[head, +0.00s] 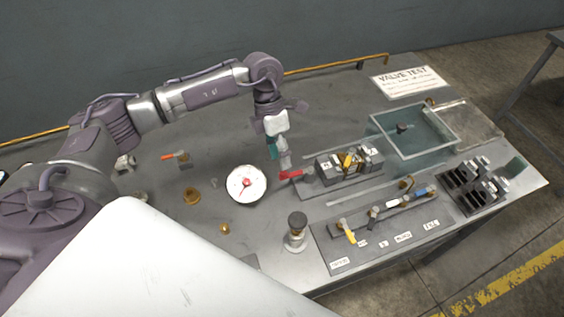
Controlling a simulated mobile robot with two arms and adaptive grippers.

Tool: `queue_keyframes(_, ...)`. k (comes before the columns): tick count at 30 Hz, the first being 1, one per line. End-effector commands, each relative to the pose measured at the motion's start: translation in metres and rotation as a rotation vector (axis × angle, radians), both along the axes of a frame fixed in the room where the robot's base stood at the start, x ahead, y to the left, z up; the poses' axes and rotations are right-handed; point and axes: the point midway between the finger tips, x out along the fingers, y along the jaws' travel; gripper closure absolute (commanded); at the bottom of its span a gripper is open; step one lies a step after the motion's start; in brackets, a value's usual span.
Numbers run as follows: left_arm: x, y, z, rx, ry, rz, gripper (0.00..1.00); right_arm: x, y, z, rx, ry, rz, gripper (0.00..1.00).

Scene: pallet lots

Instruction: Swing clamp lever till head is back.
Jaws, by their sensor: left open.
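A red lever (291,174) sticks out to the left from the left end of a grey clamp fixture (372,158) on the bench. The fixture holds a part with yellow pieces on top; the clamp head is too small to make out. My left gripper (280,158) points down just above the red lever's outer end. It is open, with a teal pad on one finger. I cannot tell whether a finger touches the lever. My right gripper is out of view.
A black-topped fitting (297,228) stands in front. A valve board (375,243), a clear water tank (398,140) and a black slotted rack (470,190) fill the right side. The bench's back left is mostly clear.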

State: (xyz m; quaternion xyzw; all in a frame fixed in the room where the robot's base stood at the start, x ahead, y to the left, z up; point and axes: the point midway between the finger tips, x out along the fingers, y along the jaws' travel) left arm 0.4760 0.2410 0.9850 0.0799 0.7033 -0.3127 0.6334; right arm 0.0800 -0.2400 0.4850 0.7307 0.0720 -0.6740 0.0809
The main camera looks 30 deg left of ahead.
Motion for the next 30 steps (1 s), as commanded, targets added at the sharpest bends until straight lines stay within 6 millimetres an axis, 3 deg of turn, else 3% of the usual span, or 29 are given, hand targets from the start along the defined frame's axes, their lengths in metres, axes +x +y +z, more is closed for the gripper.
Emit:
queue_keyframes(9,-0.007,-0.011,-0.035,0.000,0.000,0.000,0.52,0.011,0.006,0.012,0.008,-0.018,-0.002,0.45)
queue_keyframes(19,-0.007,-0.012,-0.039,-0.001,-0.002,0.001,0.52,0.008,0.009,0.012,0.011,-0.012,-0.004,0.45)
queue_keyframes(27,-0.007,-0.012,-0.038,-0.001,-0.002,0.001,0.97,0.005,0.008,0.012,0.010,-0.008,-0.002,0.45)
queue_keyframes(30,-0.007,-0.012,-0.038,-0.001,-0.002,0.001,1.00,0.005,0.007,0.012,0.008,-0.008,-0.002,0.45)
